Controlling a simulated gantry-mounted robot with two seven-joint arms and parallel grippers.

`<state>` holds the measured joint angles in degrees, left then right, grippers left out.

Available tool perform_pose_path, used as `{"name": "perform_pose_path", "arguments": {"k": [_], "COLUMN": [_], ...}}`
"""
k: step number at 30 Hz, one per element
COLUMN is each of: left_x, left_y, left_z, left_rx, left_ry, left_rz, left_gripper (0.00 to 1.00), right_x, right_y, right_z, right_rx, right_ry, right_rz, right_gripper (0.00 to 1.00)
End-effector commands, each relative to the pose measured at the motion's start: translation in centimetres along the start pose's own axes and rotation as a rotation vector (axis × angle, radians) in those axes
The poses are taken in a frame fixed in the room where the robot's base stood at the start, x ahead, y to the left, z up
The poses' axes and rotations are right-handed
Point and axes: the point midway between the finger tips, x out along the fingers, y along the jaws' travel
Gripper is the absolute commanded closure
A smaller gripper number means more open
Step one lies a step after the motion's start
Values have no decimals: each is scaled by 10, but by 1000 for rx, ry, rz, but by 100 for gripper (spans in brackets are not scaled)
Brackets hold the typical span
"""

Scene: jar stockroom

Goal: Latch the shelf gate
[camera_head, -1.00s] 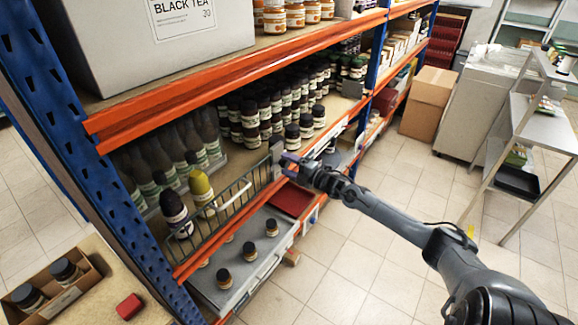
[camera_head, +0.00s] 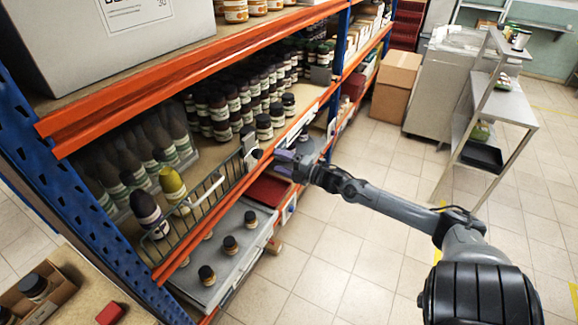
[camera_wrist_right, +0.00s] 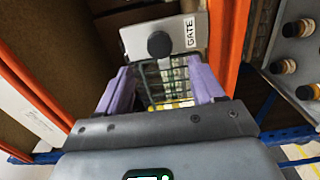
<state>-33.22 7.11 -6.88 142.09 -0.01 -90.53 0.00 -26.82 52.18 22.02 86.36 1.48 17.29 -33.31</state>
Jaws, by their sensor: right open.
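The shelf gate is a wire panel (camera_head: 205,200) along the front of the middle shelf. A grey plate (camera_head: 249,140) stands at its right end. In the right wrist view this plate (camera_wrist_right: 188,20), marked GATE, carries a round black knob (camera_wrist_right: 160,45). My right gripper (camera_head: 280,158) is just right of the plate in the head view. Its purple fingers (camera_wrist_right: 163,88) are open in the wrist view, apart from the knob, with wire mesh showing between them. I cannot tell whether the latch is engaged. My left gripper is out of view.
Dark bottles and a yellow one (camera_head: 173,186) stand behind the wire. Orange beams (camera_head: 190,82) run above and below the opening. A grey tray (camera_head: 225,268) with small jars lies underneath. A metal rack (camera_head: 500,105) stands at right; the floor between is clear.

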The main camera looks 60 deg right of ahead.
Motion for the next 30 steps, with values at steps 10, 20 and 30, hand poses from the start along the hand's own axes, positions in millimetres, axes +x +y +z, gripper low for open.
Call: {"name": "perform_pose_path", "arguments": {"k": [10,20,30], "left_x": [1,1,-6], "left_y": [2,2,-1], "left_z": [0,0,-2], "left_rx": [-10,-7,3], "left_ry": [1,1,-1], "left_rz": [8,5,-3], "left_gripper": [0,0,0], "right_x": [-26,-28,-34], "right_y": [0,0,-2], "right_z": [0,0,0], "right_rx": [1,1,22], "right_ry": [0,0,-13], "right_rz": [0,1,-2], "right_gripper": [33,33,33]}}
